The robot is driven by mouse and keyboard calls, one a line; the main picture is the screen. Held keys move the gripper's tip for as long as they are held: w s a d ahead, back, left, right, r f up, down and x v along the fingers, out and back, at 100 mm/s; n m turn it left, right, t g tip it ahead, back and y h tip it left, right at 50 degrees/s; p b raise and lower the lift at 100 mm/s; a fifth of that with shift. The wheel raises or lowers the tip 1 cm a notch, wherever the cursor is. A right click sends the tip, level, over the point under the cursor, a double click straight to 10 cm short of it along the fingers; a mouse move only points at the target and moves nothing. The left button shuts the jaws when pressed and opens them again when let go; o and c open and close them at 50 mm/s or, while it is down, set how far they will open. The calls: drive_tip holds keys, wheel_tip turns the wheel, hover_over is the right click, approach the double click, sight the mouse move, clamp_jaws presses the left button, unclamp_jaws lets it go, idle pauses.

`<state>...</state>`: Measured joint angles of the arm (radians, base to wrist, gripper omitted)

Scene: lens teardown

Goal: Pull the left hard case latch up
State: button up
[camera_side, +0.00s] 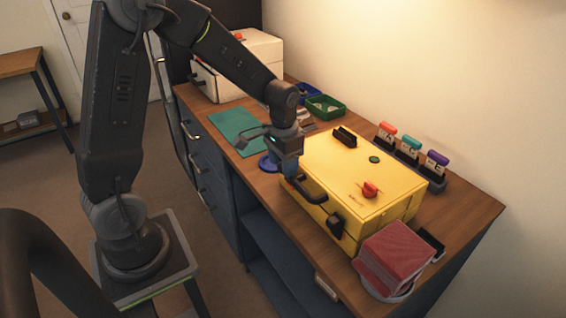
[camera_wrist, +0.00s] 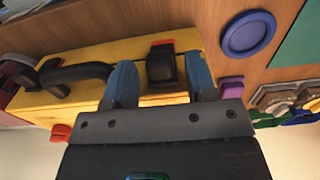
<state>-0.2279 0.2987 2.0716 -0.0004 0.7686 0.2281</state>
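The yellow hard case (camera_side: 350,170) stands closed on the wooden counter, with a black handle (camera_side: 310,190) and a black right latch (camera_side: 336,225) on its front. My gripper (camera_side: 287,170) is at the left end of that front and hides the left latch in the side view. In the wrist view the left latch (camera_wrist: 161,68) is a black block with a red piece at its edge. It sits between the two blue fingers of my gripper. The fingers are apart, with a gap on the handle side; I cannot tell whether the other finger touches the latch.
A blue round dish (camera_wrist: 249,34) lies close beside the case. A green mat (camera_side: 237,126), a green tray (camera_side: 325,106) and a white box (camera_side: 252,55) are farther left. Red cloths (camera_side: 396,257) are stacked at the right. Colored labelled holders (camera_side: 410,150) stand behind the case.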

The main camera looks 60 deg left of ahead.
wheel_tip(320, 180, up, 14)
idle(0.7)
drive_tip(key=shift+f, duration=0.1)
drive_tip(key=s+d+r+t, duration=0.1)
drive_tip(key=s+d, duration=0.3)
drive_tip(key=s, duration=0.4)
drive_tip(key=s+d+t, duration=0.4)
drive_tip(key=s, duration=0.4)
drive_tip(key=shift+s+d+r+t, duration=0.2)
drive_tip(key=shift+r+t, duration=0.1)
drive_tip(key=shift+r, duration=0.1)
